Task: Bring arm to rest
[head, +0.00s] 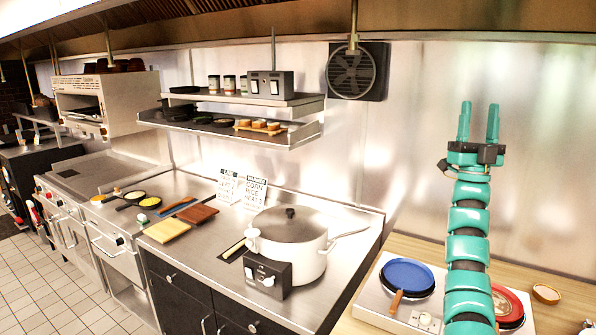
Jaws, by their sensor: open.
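My gripper (478,122) is at the upper right in the head view, at the top of my teal arm. Its two fingers point up and stand apart, with nothing between them. My arm rises upright in front of the metal back wall, above the wooden counter. The gripper touches nothing. The arm hides part of the counter and of the white hob behind it.
A blue pan (408,275) and a red pan (508,304) sit on either side of my arm. A lidded white pot (288,240) stands on the steel counter. A wall shelf (300,136) and a fan (352,72) are to the left. Floor (60,292) is clear.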

